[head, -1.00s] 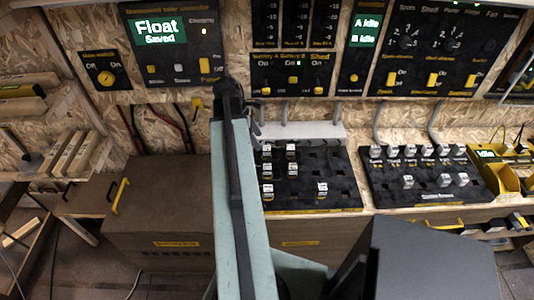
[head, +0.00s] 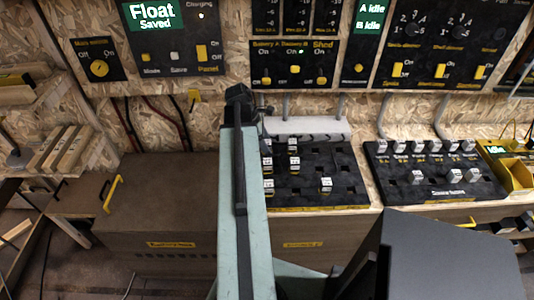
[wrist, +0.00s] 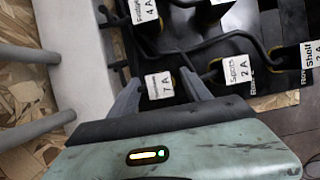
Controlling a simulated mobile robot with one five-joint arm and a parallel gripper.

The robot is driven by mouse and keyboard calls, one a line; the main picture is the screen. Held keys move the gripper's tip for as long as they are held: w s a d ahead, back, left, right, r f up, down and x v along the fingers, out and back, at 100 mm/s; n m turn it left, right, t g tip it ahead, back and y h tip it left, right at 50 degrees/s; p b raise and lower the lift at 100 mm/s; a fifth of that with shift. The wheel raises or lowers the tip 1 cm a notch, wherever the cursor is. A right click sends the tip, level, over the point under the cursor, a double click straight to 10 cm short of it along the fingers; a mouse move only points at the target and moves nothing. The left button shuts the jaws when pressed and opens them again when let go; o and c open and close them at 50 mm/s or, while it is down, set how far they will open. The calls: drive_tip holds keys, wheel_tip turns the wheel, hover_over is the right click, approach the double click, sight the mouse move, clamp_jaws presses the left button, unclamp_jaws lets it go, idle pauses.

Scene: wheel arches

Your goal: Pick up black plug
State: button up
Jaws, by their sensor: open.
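In the wrist view my gripper (wrist: 160,75) is open, its two grey fingers on either side of a black plug with a white "7 A" label (wrist: 159,86). I cannot tell whether the fingers touch it. Other black plugs with white labels are close by: a "Spots 2 A" plug (wrist: 236,70) to the right, a "4 A" plug (wrist: 143,12) above and a "Shelf 2 A" plug (wrist: 300,57) at the right edge. In the head view several plugs sit in the left black socket board (head: 345,190). My own arm covers its left edge and hides my gripper there.
A second black board (head: 405,192) with plugs is to the right, beside a yellow bin (head: 515,175). A brown chest (head: 160,205) stands at left. Control panels line the wall above. Black cables and a white rail (wrist: 75,60) run close to my gripper.

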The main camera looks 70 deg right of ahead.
drive_tip(key=shift+r, duration=0.1)
drive_tip(key=shift+c, duration=0.3)
clamp_jaws()
